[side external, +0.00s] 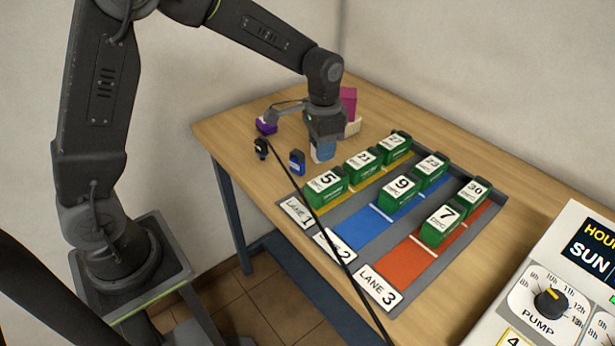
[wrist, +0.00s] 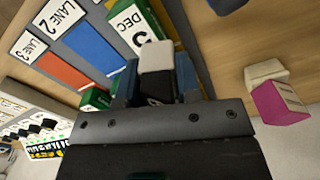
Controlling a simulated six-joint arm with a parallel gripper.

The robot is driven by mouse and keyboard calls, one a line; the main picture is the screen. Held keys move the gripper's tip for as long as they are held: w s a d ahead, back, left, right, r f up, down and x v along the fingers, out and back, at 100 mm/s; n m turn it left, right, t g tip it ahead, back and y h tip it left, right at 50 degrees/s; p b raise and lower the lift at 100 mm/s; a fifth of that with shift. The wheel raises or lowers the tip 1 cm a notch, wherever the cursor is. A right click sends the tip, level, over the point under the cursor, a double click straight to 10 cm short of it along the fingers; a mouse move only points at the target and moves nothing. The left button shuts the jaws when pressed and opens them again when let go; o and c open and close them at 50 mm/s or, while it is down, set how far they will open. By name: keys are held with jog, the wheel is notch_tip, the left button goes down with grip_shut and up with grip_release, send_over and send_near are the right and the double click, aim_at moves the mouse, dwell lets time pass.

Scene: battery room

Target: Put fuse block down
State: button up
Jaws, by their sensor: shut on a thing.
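My gripper (side external: 322,150) hangs over the wooden table, left of the lane board and close to its back left end. In the wrist view my gripper (wrist: 157,75) is shut on a small block with a pale top and a dark lower part, the fuse block (wrist: 157,57). It sits between two bluish fingers. In the side view the fingers and wrist largely hide the held block, and I cannot tell whether it touches the table.
The lane board (side external: 365,275) carries several green numbered batteries (side external: 327,187). A blue block (side external: 297,162), a black one (side external: 260,148) and a purple one (side external: 266,126) stand left of my gripper. A magenta block (side external: 348,101) and a cream one (side external: 353,128) are behind it. A control panel (side external: 550,330) is front right.

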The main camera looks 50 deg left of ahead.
jog(key=a+n, duration=0.1)
jog(key=s+a+n, duration=0.1)
jog(key=a, duration=0.1)
jog(key=s+a+n, duration=0.1)
jog(key=shift+s+a+f+n, duration=0.2)
jog(key=shift+a+n, duration=0.1)
jog(key=shift+n, duration=0.1)
jog(key=w+d+m, duration=0.2)
jog(key=d+m, duration=0.7)
jog(key=d, duration=0.4)
jog(key=w+d+r+m, duration=0.1)
jog(key=w+d+m, duration=0.1)
jog(key=d+m, duration=0.7)
jog(key=d, duration=0.4)
jog(key=shift+w+d+r, duration=0.2)
jog(key=shift+w+d, duration=0.05)
jog(key=shift+d, duration=0.1)
